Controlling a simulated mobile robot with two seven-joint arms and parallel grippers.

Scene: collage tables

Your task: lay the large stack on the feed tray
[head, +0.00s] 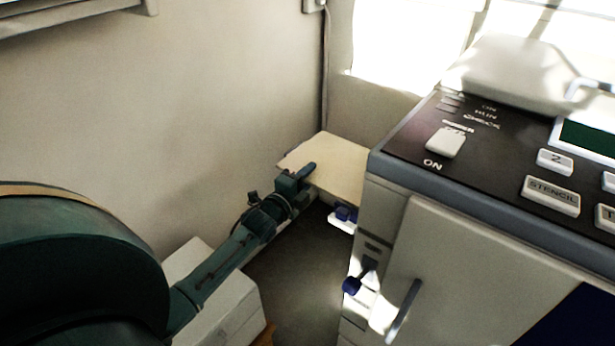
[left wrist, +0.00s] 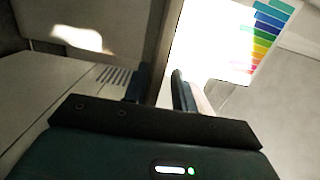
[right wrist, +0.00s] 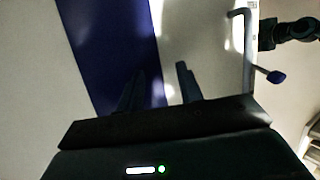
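The large stack (head: 338,170), a flat cream slab, lies level beside the machine's left side in the head view. My left gripper (head: 303,174) is at its near left edge, one finger over its top. In the left wrist view the stack shows edge-on as a brownish strip (left wrist: 166,50) filling the gap between the fingers (left wrist: 161,82). The feed tray seems to be the pale ledge with blue parts (head: 342,222) just below the stack; most of it is hidden, and I cannot tell whether they touch. My right gripper (right wrist: 160,75) is open and empty before the machine's front.
The machine (head: 420,240) with buttons fills the right side. A door handle (head: 404,312) and a dark blue knob (head: 352,286) stick out from it. White boxes (head: 225,310) stand at lower left. A wall (head: 180,110) closes the back. Dark floor shows between.

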